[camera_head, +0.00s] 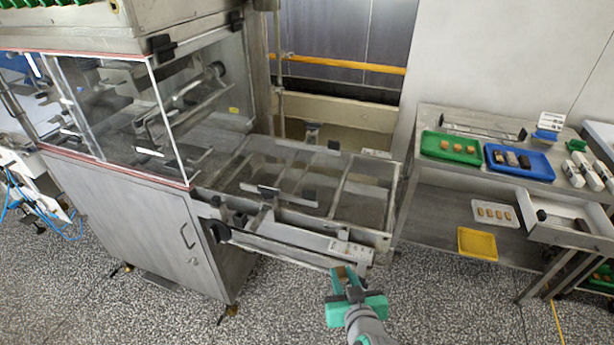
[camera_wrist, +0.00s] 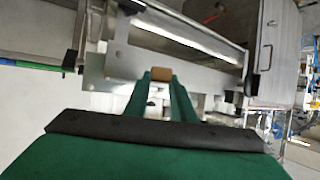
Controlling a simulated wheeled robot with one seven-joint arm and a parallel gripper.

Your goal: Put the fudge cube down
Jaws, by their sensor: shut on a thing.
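My gripper (camera_head: 346,281) is green with dark parts, at the lower middle of the head view, just in front of the metal conveyor frame (camera_head: 372,240). It is shut on a small tan-brown fudge cube (camera_head: 341,271). In the wrist view the fudge cube (camera_wrist: 160,73) sits between the tips of the two green fingers of my gripper (camera_wrist: 161,82). The cube appears in front of the pale metal end of the frame (camera_wrist: 125,63). I cannot tell whether it touches anything below.
A metal bench (camera_head: 425,171) stands at the right with a green tray (camera_head: 430,151), a blue tray (camera_head: 540,172) and a drawer (camera_head: 570,235). A yellow tray (camera_head: 478,244) lies on its lower shelf. A clear-walled machine (camera_head: 125,105) stands left. Speckled floor (camera_head: 440,300) is open around my gripper.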

